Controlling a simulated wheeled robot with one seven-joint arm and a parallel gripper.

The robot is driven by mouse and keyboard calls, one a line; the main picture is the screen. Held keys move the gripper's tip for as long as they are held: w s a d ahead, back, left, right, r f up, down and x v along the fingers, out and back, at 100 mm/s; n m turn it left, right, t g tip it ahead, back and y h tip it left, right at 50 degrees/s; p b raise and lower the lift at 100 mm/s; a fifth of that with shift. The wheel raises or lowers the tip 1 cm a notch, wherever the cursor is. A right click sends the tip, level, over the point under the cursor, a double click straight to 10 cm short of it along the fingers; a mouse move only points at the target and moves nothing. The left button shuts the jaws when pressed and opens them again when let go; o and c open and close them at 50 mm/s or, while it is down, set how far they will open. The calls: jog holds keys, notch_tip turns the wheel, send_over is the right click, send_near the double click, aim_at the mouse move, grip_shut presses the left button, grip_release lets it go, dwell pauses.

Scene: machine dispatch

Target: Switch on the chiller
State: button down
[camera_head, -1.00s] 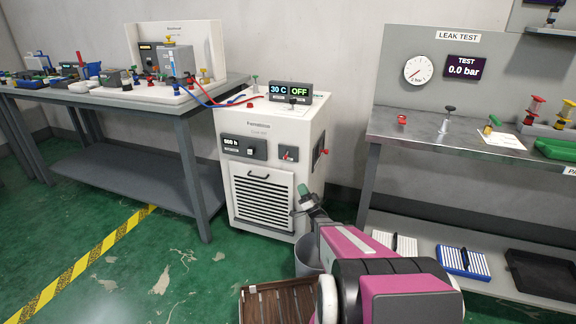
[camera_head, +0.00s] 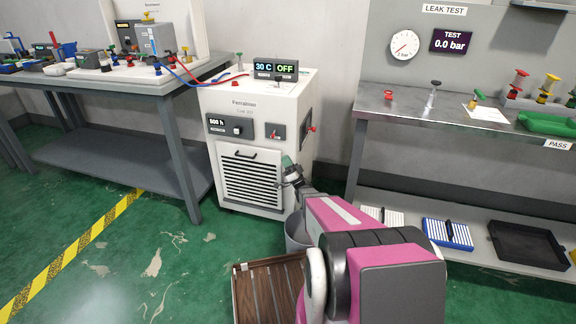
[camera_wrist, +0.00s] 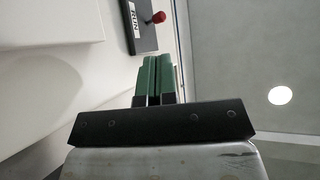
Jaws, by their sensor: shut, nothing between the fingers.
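The chiller (camera_head: 229,153) is a white cabinet in the middle of the head view. Its top display (camera_head: 276,69) reads 30 C and OFF. Its front has an hours display reading 500 h and a dark switch plate (camera_head: 275,135) with a small red part. A red-knobbed lever (camera_head: 311,129) sticks out of its right side. In the wrist view a red-knobbed lever (camera_wrist: 158,17) stands on a dark plate labelled RUN, beyond the fingertips. My gripper (camera_wrist: 154,62) has green fingers, shut and empty, apart from the lever. In the head view my gripper (camera_head: 287,161) is in front of the chiller's right front edge.
A workbench (camera_head: 110,88) with fittings and hoses stands left. The leak test bench (camera_head: 400,108) stands right, with trays on its lower shelf. A grey bin (camera_head: 297,232) and a slatted wooden crate (camera_head: 262,290) are on the floor near my arm. The left floor is clear.

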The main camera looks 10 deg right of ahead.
jog(key=x, duration=0.9)
jog(key=shift+a+r, duration=0.1)
jog(key=shift+a+r+m+t+h, duration=0.15)
jog(key=shift+m+t+h, duration=0.15)
jog(key=shift+m+h, duration=0.4)
